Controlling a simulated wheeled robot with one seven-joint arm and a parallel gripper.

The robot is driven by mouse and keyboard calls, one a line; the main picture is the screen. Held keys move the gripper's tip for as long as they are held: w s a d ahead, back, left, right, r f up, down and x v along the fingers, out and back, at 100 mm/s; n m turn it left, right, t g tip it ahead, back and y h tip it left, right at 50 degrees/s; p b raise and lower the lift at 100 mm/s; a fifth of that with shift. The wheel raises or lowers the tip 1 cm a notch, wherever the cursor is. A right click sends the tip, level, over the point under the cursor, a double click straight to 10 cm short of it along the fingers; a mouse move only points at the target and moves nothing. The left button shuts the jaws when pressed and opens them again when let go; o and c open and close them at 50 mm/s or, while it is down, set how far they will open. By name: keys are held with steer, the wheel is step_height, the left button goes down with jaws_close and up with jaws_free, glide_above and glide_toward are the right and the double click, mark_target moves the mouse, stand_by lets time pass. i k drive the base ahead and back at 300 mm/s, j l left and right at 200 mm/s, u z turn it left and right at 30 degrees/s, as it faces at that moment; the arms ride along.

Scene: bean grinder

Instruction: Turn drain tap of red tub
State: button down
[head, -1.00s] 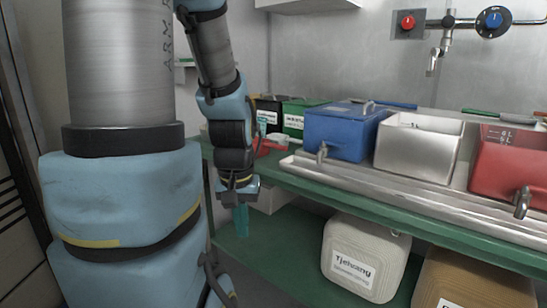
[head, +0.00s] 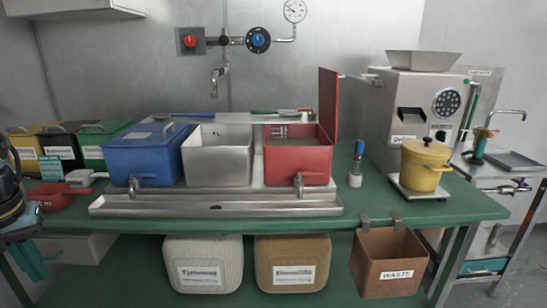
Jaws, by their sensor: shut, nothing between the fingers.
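The red tub (head: 297,165) stands in the right part of the row of tubs on the green bench. A red panel (head: 328,102) stands upright at its right rear, and the tub's top is open. Its metal drain tap (head: 299,184) sticks out low on the front, over the steel trough (head: 215,205). The tap's handle is too small for me to read its position. My gripper (head: 32,260) is at the far left edge, shut and empty, with its teal fingers pointing down. It is far to the left of the red tub and touches nothing that I can see.
A yellow pot (head: 425,165) and grey grinder (head: 415,105) are right. A brown waste bin (head: 390,265) hangs in front. Space before the trough is clear.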

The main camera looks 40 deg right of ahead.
mark_target(313, 174)
steer(key=z, duration=1.35)
